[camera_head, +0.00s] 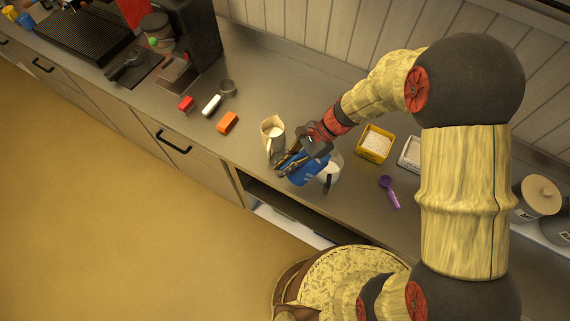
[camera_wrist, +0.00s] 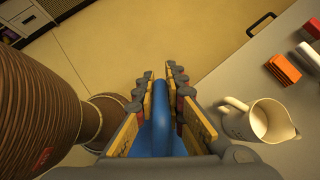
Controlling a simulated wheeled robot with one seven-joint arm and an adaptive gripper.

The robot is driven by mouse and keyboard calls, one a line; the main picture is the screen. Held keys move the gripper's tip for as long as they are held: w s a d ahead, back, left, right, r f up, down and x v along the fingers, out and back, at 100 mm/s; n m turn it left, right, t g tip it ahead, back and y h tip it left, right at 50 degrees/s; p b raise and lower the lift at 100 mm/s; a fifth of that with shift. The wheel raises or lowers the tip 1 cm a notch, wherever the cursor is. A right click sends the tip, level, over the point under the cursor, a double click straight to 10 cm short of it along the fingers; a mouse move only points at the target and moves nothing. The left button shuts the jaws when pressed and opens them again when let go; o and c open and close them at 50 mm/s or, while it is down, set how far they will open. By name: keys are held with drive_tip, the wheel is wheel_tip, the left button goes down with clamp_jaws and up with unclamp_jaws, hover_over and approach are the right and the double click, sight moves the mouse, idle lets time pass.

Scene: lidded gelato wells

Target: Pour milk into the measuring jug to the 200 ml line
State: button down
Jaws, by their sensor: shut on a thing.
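My gripper (camera_head: 283,166) is shut on a blue object (camera_head: 308,168), held at the counter's front edge. The blue object also shows between my fingers in the wrist view (camera_wrist: 162,125); most of it is hidden, and I cannot tell its full shape. A cream jug with a handle and spout (camera_head: 272,139) stands upright on the counter, just left of my gripper. It also shows at the right of the wrist view (camera_wrist: 240,118), apart from my fingers; its level cannot be read. A pale, see-through vessel with white in it (camera_head: 332,168) shows beside the blue object, partly hidden.
A yellow tub of white stuff (camera_head: 375,143), a white tub (camera_head: 411,153) and a purple scoop (camera_head: 389,190) lie to the right. Red (camera_head: 186,103), white (camera_head: 211,104) and orange (camera_head: 228,122) blocks lie left. The counter between the orange block and the cream jug is clear.

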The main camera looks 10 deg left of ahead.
drive_tip(key=s+a+r+p, duration=0.2)
drive_tip(key=s+a+r, duration=0.1)
drive_tip(key=a+r, duration=0.1)
drive_tip(key=shift+a+p, duration=0.3)
drive_tip(key=shift+a, duration=0.2)
idle(0.4)
